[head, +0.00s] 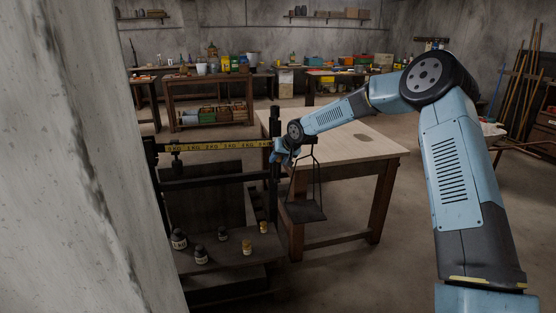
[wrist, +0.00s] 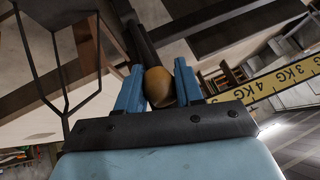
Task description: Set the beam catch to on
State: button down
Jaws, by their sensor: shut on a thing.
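The beam scale stands at left of centre in the head view, with a yellow graduated beam (head: 215,145) running level to a dark post (head: 275,180). The beam also shows at the right of the wrist view (wrist: 285,80). My gripper (head: 284,156) is at the right end of the beam, by the post. In the wrist view its blue fingers (wrist: 158,90) are closed on either side of a rounded brown knob (wrist: 158,84), which looks like the catch's handle, on a dark bar. The catch's position cannot be read clearly.
A hanging pan (head: 303,211) on thin rods is just right of the post; its frame crosses the left of the wrist view. Several small dark and brass weights (head: 222,234) stand on the scale's base. A wooden table (head: 350,135) stands close behind.

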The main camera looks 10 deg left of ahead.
jog(key=c, duration=0.9)
grip_release()
jog(key=shift+f, duration=0.1)
jog(key=shift+o, duration=0.5)
jog(key=v, duration=1.3)
jog(key=shift+s+d+r, duration=0.15)
jog(key=shift+d+r, duration=0.05)
jog(key=shift+r, duration=0.1)
jog(key=shift+c, duration=0.4)
